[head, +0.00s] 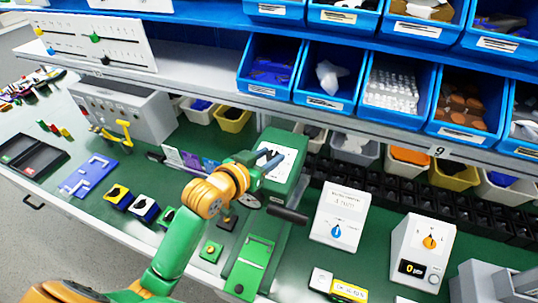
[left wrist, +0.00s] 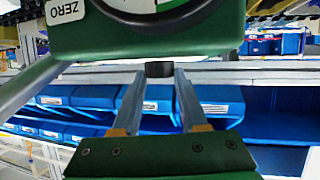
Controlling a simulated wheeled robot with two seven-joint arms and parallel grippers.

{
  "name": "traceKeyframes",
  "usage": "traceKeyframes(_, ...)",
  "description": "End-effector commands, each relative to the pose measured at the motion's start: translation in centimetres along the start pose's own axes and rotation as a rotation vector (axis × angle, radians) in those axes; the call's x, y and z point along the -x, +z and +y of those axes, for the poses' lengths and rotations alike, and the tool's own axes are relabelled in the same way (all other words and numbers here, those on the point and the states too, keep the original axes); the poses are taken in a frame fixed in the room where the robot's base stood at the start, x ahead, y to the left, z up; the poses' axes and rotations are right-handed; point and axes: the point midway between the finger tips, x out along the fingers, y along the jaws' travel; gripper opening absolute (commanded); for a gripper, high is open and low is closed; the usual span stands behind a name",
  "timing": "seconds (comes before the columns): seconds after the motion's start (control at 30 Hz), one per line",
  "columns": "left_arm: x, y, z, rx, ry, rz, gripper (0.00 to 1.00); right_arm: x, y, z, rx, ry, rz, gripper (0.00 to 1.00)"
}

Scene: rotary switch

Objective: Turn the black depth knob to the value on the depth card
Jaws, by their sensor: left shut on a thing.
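A green machine (head: 283,182) with a white dial face stands at the middle of the bench. My left gripper (head: 268,161) reaches over it and hides part of the face. In the left wrist view a small black knob (left wrist: 160,69) sits between the fingertips of my left gripper (left wrist: 160,74), below the green housing (left wrist: 240,38) with a ZERO label. The gripper is shut on this knob. The knob's pointer and setting cannot be read. A yellow card (head: 350,290) lies at the front edge; its text is too small to read, and I cannot tell which card is the depth card.
A white box with a blue knob (head: 338,232) and one with an orange knob (head: 431,242) stand to the right. A black bar handle (head: 288,214) juts from the machine near my arm. Blue bins (head: 327,98) line the shelf behind. Small parts lie to the left.

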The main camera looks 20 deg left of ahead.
Motion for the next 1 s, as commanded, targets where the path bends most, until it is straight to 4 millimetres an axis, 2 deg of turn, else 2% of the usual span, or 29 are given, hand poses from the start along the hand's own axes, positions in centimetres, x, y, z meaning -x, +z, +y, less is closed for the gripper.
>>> traceKeyframes(0.27,0.0,0.1,-0.1,-0.01,0.021,-0.003,0.0,-0.1,0.0,0.0,0.0,0.0,0.0,0.5)
traceKeyframes(0.57,-0.2,0.3,-0.6,-0.081,0.179,-0.016,0.0,-1.0,0.0,-0.1,0.0,-0.001,0.002,0.5)
traceKeyframes(1.0,-0.6,0.5,-0.9,-0.215,0.509,-0.03,0.0,-6.7,0.4,-0.2,-0.001,-0.002,0.003,0.5)
